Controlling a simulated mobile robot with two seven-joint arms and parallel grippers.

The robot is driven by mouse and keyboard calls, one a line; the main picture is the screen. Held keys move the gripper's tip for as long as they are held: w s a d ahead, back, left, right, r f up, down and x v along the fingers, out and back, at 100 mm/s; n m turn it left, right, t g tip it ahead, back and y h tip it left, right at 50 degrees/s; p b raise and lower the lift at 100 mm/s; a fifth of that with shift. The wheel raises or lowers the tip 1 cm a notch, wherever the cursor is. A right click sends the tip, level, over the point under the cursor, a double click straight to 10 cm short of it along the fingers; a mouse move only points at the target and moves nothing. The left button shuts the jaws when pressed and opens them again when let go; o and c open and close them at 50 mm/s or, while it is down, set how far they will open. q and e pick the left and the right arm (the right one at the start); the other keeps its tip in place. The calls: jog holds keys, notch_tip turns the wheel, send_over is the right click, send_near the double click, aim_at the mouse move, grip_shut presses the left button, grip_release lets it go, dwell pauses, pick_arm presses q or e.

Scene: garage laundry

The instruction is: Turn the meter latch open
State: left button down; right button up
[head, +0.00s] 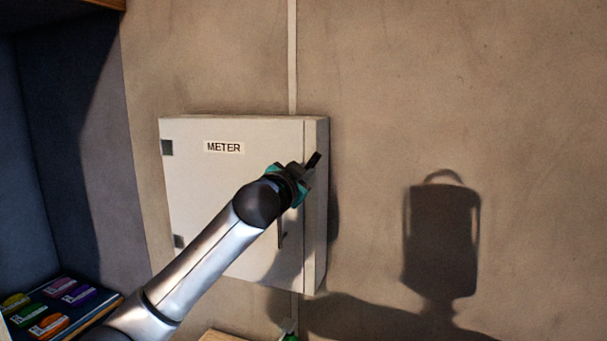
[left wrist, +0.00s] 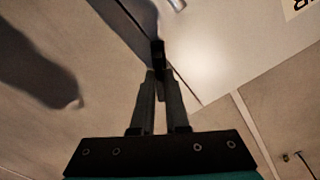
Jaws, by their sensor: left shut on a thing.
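The white meter box (head: 235,205), labelled METER, hangs on the wall with its door shut. My left gripper (head: 308,166) is at the box's right edge, right of the label. It is shut on a small black piece (head: 314,159) that looks like the latch and slants up to the right. In the left wrist view the fingertips (left wrist: 158,72) close around this black piece (left wrist: 158,50) beside the white door (left wrist: 220,50). The latch's base is hidden. My right gripper is not in view.
A slim upright handle (head: 281,235) is on the door below my wrist. A pale conduit (head: 292,60) runs up the wall from the box. A shelf with coloured packets (head: 50,325) is at the lower left. The wall right of the box is clear.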

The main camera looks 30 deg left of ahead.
pick_arm(q)
jog(key=shift+n+p, duration=0.6)
jog(key=shift+n, duration=2.7)
jog(key=c, duration=0.9)
grip_release()
jog(key=shift+s, duration=0.1)
